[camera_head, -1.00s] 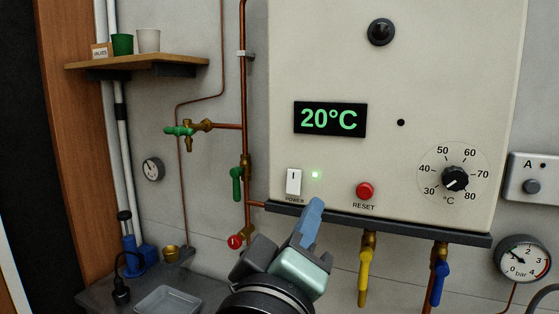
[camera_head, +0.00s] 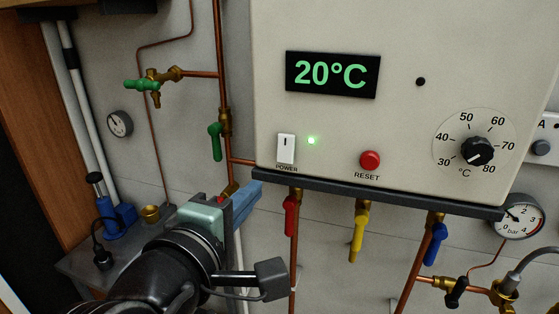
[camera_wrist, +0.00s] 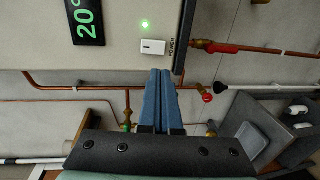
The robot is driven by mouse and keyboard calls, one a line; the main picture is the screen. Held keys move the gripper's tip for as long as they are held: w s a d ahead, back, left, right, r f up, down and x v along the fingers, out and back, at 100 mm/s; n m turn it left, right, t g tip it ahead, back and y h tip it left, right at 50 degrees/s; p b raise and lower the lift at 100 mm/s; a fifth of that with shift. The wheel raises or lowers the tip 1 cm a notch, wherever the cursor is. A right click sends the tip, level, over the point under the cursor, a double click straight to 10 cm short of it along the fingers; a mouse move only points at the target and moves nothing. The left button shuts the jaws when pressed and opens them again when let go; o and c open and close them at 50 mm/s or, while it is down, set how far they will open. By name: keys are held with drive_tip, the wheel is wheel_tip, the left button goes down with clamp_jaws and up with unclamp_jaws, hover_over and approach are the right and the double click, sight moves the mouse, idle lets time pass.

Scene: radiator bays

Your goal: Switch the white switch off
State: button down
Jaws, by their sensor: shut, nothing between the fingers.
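The white switch (camera_head: 286,148), labelled POWER, sits at the lower left of the boiler's front panel, with a short dark mark on its upper part. A green light (camera_head: 311,141) glows beside it. In the wrist view the switch (camera_wrist: 153,47) lies just beyond the fingertips, and the green light (camera_wrist: 145,24) shows above it. My gripper (camera_head: 250,190) is below and left of the switch, apart from it. Its blue fingers (camera_wrist: 158,75) are together with nothing between them.
The boiler's dark lower edge (camera_head: 380,193) runs just above the fingers. Red (camera_head: 290,215), yellow (camera_head: 360,232) and blue (camera_head: 435,243) valve handles hang below it. A red RESET button (camera_head: 370,160) and a dial (camera_head: 477,151) are to the right. A green-handled valve (camera_head: 215,142) is left.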

sight(286, 158)
drive_tip(key=p+x, duration=0.5)
drive_tip(key=x, duration=0.7)
drive_tip(key=shift+w+d+r, duration=0.1)
drive_tip(key=shift+w+d, duration=0.05)
drive_tip(key=shift+w, duration=0.2)
drive_tip(key=shift+w+d+f, duration=0.1)
drive_tip(key=shift+w+f, duration=0.1)
drive_tip(key=shift+w, duration=0.15)
drive_tip(key=shift+f, duration=0.1)
drive_tip(key=b, duration=0.2)
drive_tip(key=shift+w+f+t+b, duration=0.2)
drive_tip(key=shift+f+t+b, duration=0.1)
drive_tip(key=shift+f, duration=0.05)
drive_tip(key=shift+r, duration=0.4)
drive_tip(key=shift+p, duration=0.3)
